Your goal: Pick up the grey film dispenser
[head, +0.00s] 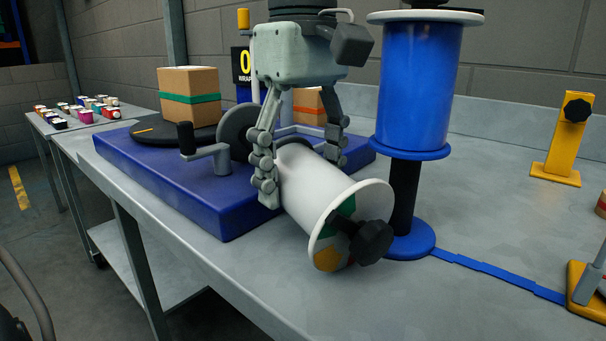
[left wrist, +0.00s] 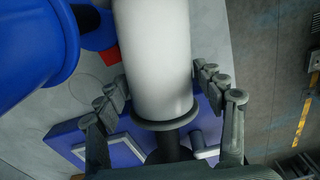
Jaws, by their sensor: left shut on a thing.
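The grey film dispenser (head: 318,186) is a pale, near-white roll with a white end disc and a black knob (head: 367,240) at its near end. It lies tilted, the near end lower in the head view. My left gripper (head: 303,170) reaches down from above and is shut on the roll, one finger on each side. In the left wrist view the roll (left wrist: 155,60) runs between the two fingers (left wrist: 164,90), with a grey disc at its lower end. I cannot tell whether the roll is clear of the table. My right gripper is not in view.
A blue film dispenser (head: 418,85) stands upright close on the right. A blue platform (head: 190,195) with a crank and a box (head: 188,95) on a black turntable is at left. A yellow bracket (head: 564,140) stands at far right. Bare table (head: 480,220) lies between.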

